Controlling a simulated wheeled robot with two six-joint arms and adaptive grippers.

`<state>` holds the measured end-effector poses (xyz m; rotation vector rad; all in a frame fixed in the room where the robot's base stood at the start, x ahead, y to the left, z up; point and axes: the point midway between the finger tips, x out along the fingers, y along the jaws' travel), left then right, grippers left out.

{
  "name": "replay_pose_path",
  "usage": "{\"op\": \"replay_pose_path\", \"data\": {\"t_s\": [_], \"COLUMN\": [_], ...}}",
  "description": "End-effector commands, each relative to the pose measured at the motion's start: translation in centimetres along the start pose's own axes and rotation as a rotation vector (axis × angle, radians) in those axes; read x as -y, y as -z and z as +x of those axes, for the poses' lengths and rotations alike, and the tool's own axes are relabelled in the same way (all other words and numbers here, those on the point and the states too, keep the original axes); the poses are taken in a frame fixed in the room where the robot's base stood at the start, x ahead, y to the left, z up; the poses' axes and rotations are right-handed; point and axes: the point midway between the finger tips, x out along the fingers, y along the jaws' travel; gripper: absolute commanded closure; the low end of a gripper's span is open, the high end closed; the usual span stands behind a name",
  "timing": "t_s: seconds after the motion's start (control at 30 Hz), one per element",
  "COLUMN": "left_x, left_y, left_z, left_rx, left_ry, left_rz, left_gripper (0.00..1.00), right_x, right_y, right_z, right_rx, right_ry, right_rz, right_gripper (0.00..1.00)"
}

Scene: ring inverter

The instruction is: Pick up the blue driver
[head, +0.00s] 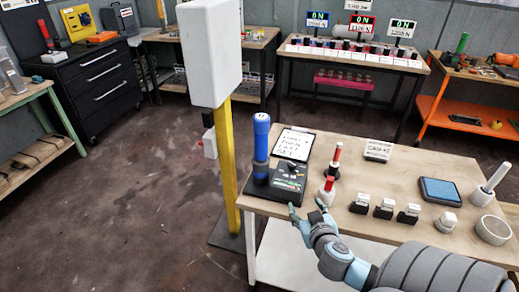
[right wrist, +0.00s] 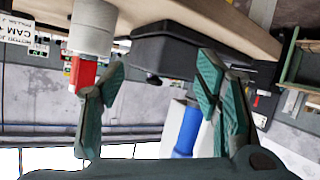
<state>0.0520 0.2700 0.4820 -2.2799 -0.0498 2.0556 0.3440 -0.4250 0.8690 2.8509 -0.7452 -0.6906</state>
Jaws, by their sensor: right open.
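The blue driver (head: 261,138) stands upright at the left end of the near workbench, its lower end in or beside a black box-like device (head: 287,176). It also shows as a blue cylinder in the right wrist view (right wrist: 187,132), where the picture is upside down and the fingers partly cover it. My right gripper (head: 306,212) is open and empty at the bench's front edge, to the right of the driver and apart from it. Its spread fingers fill the middle of the right wrist view (right wrist: 150,95). My left gripper is not in view.
A red-and-white fixture (head: 327,190) stands very near my right fingers. A clipboard (head: 293,144), a red-topped tool (head: 335,158), several small black-and-white blocks (head: 384,208) and a blue pad (head: 439,191) share the bench (head: 350,145). A yellow post (head: 228,160) stands left of it.

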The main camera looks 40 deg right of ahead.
Motion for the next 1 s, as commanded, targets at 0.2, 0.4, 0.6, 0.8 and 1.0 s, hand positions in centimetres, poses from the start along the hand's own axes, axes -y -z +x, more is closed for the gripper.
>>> {"op": "replay_pose_path", "data": {"t_s": [0.2, 0.4, 0.6, 0.8, 1.0], "left_x": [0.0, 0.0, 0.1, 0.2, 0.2], "left_y": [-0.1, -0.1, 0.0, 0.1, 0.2], "left_z": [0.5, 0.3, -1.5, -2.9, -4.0], "left_rx": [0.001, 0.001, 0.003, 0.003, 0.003], "left_ry": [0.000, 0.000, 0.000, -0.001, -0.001], "left_rz": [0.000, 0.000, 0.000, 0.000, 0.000], "left_gripper": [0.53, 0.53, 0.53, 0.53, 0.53], "right_x": [1.6, 3.3, 4.6, 5.4, 6.4], "right_y": [12.1, 15.6, 18.1, 19.5, 21.0], "right_z": [-0.4, 1.1, 5.4, 7.7, 10.7], "right_rx": [-0.401, -0.460, -0.455, -0.454, -0.453], "right_ry": [0.241, 0.326, 0.323, 0.324, 0.324], "right_rz": [0.120, 0.155, 0.156, 0.153, 0.151], "right_gripper": [0.42, 0.42, 0.42, 0.42, 0.42]}}
